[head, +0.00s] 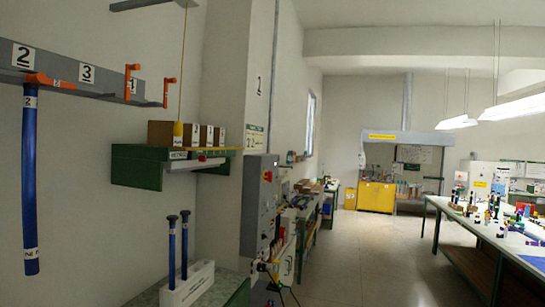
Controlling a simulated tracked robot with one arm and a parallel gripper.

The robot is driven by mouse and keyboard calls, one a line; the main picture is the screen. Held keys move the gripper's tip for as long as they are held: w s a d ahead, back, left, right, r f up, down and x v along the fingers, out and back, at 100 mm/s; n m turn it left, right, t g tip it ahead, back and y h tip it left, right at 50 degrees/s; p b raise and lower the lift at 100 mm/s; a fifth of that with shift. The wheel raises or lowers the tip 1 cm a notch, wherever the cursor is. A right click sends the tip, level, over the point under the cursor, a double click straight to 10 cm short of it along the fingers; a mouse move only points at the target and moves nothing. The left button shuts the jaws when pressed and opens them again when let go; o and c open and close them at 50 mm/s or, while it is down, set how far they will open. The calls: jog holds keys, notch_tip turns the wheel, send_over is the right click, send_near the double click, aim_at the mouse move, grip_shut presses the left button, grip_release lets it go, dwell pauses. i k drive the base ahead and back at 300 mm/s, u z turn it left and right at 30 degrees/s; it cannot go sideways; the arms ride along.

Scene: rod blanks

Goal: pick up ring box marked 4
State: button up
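Several brown cardboard boxes (191,135) stand in a row on a green wall shelf (137,167), left of the picture's middle. The boxes carry white labels on the ends that face right. The marks are too small to read, so I cannot tell which box is marked 4. My gripper is not in view.
A grey rail (60,84) with orange hooks and number plates runs along the left wall. A blue rod (30,180) hangs from it. Two blue rods stand in a white block (188,287) below the shelf. A grey control box (259,205) is to the right. The central floor (355,260) is clear.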

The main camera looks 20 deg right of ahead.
aim_at(160, 133)
jog(key=z, duration=0.15)
jog(key=i, duration=1)
jog(key=u, duration=0.05)
